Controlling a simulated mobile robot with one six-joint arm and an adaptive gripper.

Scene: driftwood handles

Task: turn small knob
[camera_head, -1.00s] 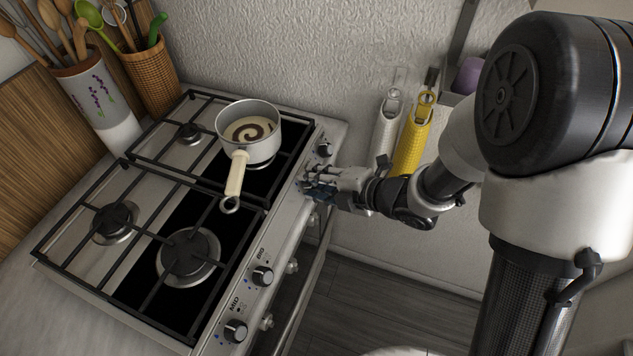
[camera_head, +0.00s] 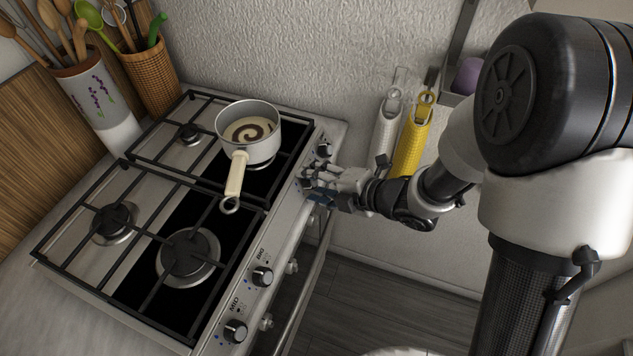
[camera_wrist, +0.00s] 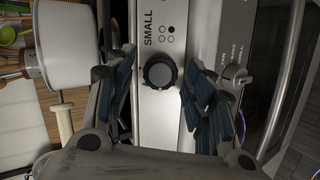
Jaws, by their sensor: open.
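The small knob (camera_wrist: 160,71) is a round black knob below the printed word SMALL on the steel front panel, seen in the wrist view. My gripper (camera_wrist: 158,85) is open, with one blue-padded finger to the left of the knob and one to the right. Gaps show between the fingers and the knob. In the head view my gripper (camera_head: 312,183) is at the far right part of the stove's front panel, and it hides the knob there.
Knobs marked BIG (camera_head: 262,276) and MID (camera_head: 235,330) sit along the panel. Yellow (camera_head: 412,140) and white (camera_head: 386,131) cloths hang on the wall behind my arm.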

